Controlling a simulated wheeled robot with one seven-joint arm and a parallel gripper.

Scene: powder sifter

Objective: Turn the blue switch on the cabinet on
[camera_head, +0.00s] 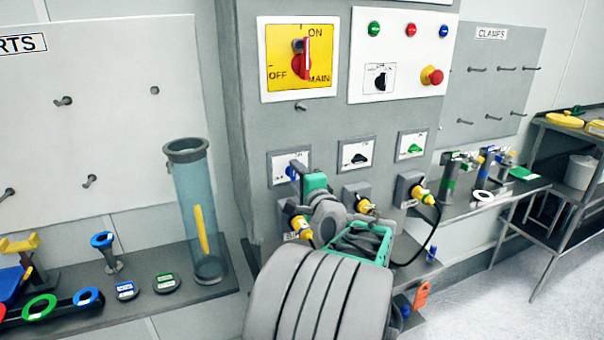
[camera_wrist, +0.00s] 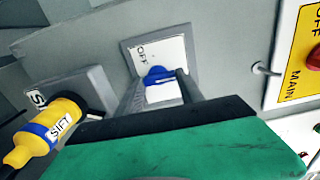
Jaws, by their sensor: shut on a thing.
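The cabinet (camera_head: 247,120) stands in the middle of the head view. The blue switch (camera_wrist: 158,75) sits on a small white plate marked OFF in the wrist view. Only a bit of it (camera_head: 291,172) shows in the head view, at the left of a row of three switches. My gripper (camera_wrist: 162,88) is shut on the blue switch, one finger on each side of its knob. In the head view my gripper (camera_head: 296,173) reaches the left switch plate and hides part of it. I cannot tell whether the switch is at on or off.
A black switch (camera_head: 359,158) and a green switch (camera_head: 415,148) are to the right. The red main switch (camera_head: 302,60) is above, its handle upright toward ON. A yellow plug (camera_wrist: 50,132) labelled SIFT sits close beside my gripper. A clear tube (camera_head: 195,215) stands at left.

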